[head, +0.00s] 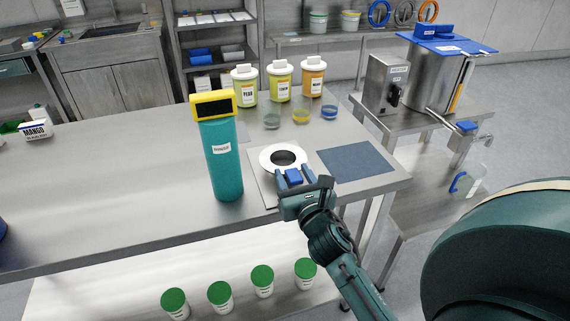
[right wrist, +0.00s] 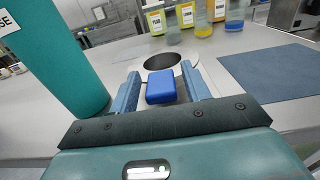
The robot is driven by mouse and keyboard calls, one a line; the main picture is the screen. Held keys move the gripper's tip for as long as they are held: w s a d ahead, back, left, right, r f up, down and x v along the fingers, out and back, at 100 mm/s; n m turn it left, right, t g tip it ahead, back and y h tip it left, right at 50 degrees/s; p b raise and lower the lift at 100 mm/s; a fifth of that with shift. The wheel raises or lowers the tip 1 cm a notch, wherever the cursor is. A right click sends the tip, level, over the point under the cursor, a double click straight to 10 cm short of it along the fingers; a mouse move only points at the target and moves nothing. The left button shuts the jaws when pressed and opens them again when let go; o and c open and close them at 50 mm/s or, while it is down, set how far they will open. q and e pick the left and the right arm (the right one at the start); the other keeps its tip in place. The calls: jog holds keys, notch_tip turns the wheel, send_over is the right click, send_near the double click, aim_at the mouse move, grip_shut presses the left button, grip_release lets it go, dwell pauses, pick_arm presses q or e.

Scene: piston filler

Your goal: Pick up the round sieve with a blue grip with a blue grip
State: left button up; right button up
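The round sieve (head: 268,155) is a white ring with a dark centre. It lies on a pale square mat on the steel table, and it also shows in the right wrist view (right wrist: 190,57). Its blue grip (head: 294,177) points towards me. My right gripper (head: 294,180) is at the grip, with one finger on each side. In the right wrist view the blue grip (right wrist: 162,88) sits between the open fingers, with a narrow gap seen on both sides. My left gripper is not in view.
A tall teal cylinder with a yellow top (head: 221,150) stands close left of the sieve. A blue-grey mat (head: 356,161) lies to the right. The table's left half is mostly clear.

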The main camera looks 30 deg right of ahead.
jog(key=c, duration=0.9)
jog(key=shift+c, duration=0.3)
jog(key=shift+r, duration=0.1)
